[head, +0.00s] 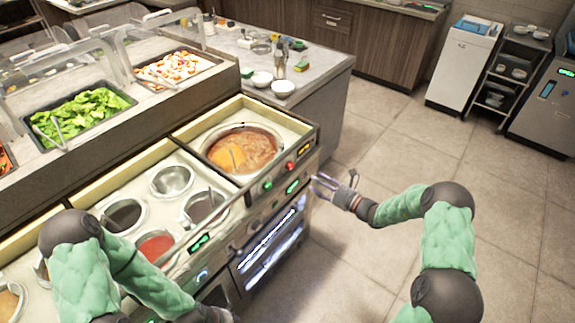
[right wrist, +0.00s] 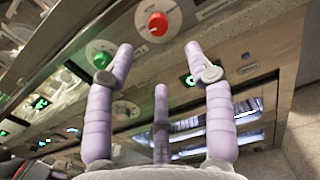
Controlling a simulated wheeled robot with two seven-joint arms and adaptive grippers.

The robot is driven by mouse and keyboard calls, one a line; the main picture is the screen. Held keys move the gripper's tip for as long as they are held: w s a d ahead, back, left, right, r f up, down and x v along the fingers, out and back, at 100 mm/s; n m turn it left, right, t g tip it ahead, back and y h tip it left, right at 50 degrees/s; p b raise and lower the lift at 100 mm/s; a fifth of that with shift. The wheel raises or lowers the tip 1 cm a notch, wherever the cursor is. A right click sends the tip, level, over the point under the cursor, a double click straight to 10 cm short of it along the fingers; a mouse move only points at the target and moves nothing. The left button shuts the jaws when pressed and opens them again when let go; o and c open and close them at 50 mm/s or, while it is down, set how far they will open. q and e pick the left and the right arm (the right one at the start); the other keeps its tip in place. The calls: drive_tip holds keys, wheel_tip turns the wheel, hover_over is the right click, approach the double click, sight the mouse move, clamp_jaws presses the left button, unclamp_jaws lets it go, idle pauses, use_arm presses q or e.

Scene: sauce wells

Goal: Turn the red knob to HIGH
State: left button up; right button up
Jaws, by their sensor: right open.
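The red knob (head: 290,166) is on the front panel of the counter, below the well of brown soup (head: 243,150). In the right wrist view the red knob (right wrist: 158,23) sits on a pale round dial, above and roughly centred between my fingertips. My right gripper (head: 322,184) is open and empty, to the right of and slightly below the knob in the head view. In the right wrist view its lilac fingers (right wrist: 158,55) are spread and no finger is around the knob. My left arm reaches to the bottom edge; its fingers are out of the picture.
A green knob (head: 267,185) is left of the red one; it also shows in the right wrist view (right wrist: 100,54). Lit displays (head: 293,186) and a glazed oven front (head: 270,240) lie below. Open floor (head: 400,150) is on the right.

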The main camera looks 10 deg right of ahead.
sight(292, 168)
drive_tip(key=b+x, duration=0.3)
drive_tip(key=x, duration=0.7)
drive_tip(key=shift+w+a, duration=0.1)
drive_tip(key=shift+a, duration=0.1)
clamp_jaws()
